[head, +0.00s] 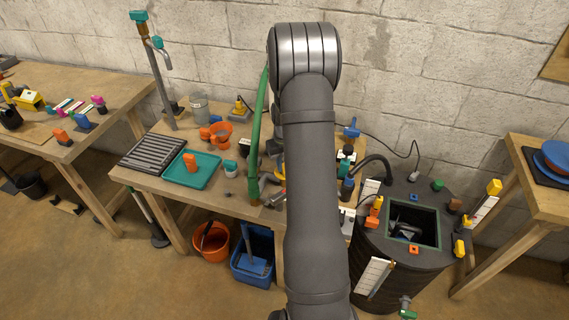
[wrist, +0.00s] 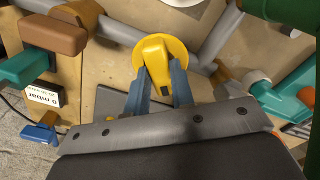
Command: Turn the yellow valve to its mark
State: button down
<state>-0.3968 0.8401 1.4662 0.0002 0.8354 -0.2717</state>
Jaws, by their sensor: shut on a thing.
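The yellow valve (wrist: 155,50) has a round disc and a bar-shaped handle, and sits on a grey pipe in the wrist view. My gripper (wrist: 160,80) is shut on the handle, with one blue-grey finger on each side of it. The handle points down the picture toward my palm, leaning slightly right. I cannot make out a mark beside the valve. In the head view my arm hides most of the valve area and the gripper.
A brown-handled valve (wrist: 55,35), a teal handle (wrist: 25,67) and a small mbar display (wrist: 45,97) lie left of my gripper. A green hose (head: 256,135) rises beside my arm.

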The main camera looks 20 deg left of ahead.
jog(key=m, duration=0.3)
jog(key=shift+m, duration=2.2)
jog(key=c, duration=1.2)
grip_release()
jog(key=shift+c, duration=0.2)
notch_tip(320, 180, up, 18)
jog(key=shift+f, duration=0.25)
jog(key=shift+f, duration=0.1)
notch_tip(320, 180, down, 17)
jog(key=shift+f, duration=0.15)
